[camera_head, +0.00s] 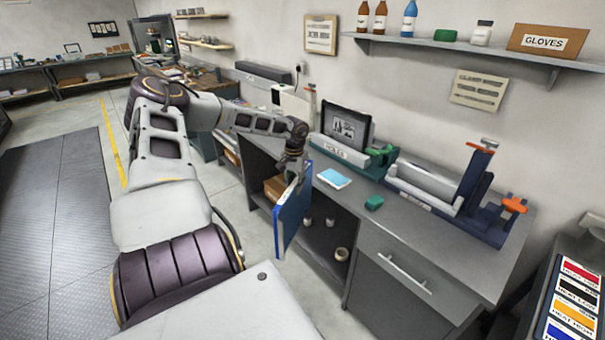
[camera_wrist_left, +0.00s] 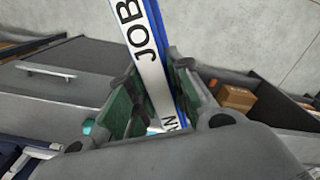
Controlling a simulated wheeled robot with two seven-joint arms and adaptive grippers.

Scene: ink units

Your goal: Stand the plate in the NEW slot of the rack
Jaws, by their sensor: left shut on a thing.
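My left gripper (camera_head: 293,158) is shut on the upper edge of a blue flat panel (camera_head: 291,220), which hangs upright in front of the open cupboard. In the left wrist view the gripper (camera_wrist_left: 155,100) has its green-lined fingers on either side of the panel's white edge (camera_wrist_left: 146,45), which reads "JOB"; the rest of the lettering is partly hidden. I cannot tell whether this panel is the plate. I can make out no rack slot marked NEW. My right gripper is out of view.
The bench (camera_head: 385,227) holds a blue pad (camera_head: 334,179), a green block (camera_head: 374,202), a screen (camera_head: 346,127) and a blue-framed roller device (camera_head: 440,190). Below are an open cupboard and a brown box (camera_head: 276,187). Coloured labels (camera_head: 572,305) show at lower right. Floor at left is clear.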

